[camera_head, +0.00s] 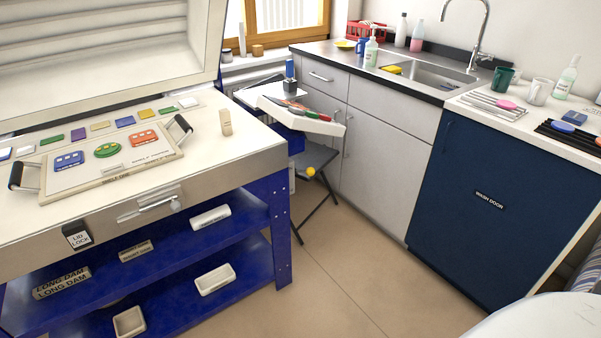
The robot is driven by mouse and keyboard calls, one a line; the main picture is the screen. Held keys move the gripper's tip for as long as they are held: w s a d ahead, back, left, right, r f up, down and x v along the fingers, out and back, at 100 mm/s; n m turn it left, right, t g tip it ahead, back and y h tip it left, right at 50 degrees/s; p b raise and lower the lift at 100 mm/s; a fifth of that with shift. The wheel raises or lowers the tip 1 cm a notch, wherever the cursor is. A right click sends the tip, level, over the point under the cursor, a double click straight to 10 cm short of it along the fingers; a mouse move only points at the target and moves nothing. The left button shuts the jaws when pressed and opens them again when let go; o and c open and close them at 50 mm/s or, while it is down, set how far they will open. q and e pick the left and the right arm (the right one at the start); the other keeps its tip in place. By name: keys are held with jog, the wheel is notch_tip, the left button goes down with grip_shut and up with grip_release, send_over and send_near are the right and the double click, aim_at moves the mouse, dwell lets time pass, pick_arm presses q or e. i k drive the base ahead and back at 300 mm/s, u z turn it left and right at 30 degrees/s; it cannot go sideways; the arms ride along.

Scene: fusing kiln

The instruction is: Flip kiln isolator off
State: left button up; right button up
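The kiln (255,150) stands at the left on a blue frame, its lid (95,55) raised. A "LID LOCK" label (78,236) and a metal latch handle (150,207) are on its front edge. I cannot make out an isolator switch in this view. Neither of my grippers is in view.
A shelf board (42,185) with coloured glass pieces lies on the kiln bed. Blue shelves (245,215) below hold moulds. A small side table (300,118) and a folding stool (318,165) stand between kiln and sink counter (335,62). The dark "WASH DOOR" (470,230) is right. Floor (350,275) is clear.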

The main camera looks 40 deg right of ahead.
aim_at(310, 172)
jog(key=k, duration=0.65)
jog(key=z, duration=0.65)
jog(key=i, duration=1.4)
jog(key=u, duration=0.5)
